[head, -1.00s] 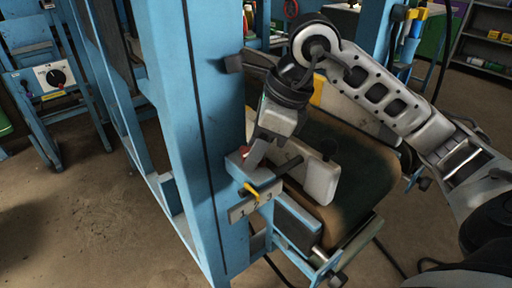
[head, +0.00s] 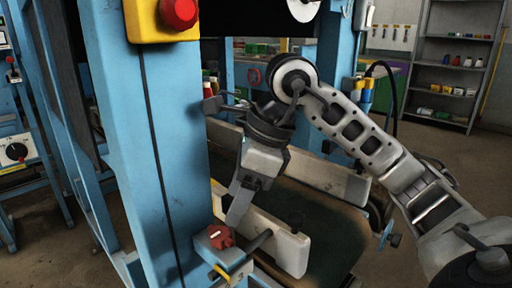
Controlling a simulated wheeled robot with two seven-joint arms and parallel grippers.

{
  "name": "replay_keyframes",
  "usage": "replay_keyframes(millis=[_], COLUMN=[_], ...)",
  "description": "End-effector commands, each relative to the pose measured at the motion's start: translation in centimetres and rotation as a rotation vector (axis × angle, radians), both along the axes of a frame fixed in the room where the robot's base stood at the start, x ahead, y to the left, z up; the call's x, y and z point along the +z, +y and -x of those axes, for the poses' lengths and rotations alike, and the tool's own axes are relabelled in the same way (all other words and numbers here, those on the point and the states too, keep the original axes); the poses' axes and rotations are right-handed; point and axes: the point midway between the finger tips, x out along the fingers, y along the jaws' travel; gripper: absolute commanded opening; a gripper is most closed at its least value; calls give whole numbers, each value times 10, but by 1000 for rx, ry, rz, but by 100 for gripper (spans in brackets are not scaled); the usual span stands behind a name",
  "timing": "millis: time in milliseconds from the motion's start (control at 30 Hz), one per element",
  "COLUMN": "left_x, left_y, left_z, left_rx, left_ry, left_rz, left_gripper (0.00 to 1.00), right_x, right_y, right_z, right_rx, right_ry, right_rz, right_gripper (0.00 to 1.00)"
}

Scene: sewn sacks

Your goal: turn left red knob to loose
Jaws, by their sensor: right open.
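A red knob (head: 221,237) sits on top of a small blue bracket on the blue machine post, with a pale mark on its top. My right gripper (head: 236,214) points down just above and behind the knob. Its fingertips are close to the knob's far edge; whether they touch it I cannot tell. The fingers overlap from this angle, with no grip around the knob visible. A second red knob is not clearly seen here. My left gripper is out of view.
The blue post (head: 150,150) stands close left of the knob, with a red button (head: 179,12) on a yellow box above. A pale plate (head: 292,246) with a dark rod lies right of the knob, beside the dark conveyor belt (head: 330,228). Shelves (head: 455,75) stand far back.

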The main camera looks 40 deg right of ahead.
Motion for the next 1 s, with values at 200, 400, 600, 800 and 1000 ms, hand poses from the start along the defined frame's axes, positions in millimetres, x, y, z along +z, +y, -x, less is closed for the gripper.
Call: replay_keyframes(millis=[200,400,600,800,1000], left_x=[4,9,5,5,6], left_y=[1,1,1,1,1], left_z=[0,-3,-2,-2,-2], left_rx=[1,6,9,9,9], left_ry=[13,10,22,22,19], left_rz=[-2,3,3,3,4], left_gripper=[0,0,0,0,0], right_x=[51,76,83,83,82], right_y=[-16,-24,-26,-26,-26], right_z=[12,20,22,22,22], right_rx=[-1,2,1,1,1], right_ry=[-5,-1,0,0,0], right_rz=[0,0,-1,0,0], right_gripper=[58,58,58,58,58])
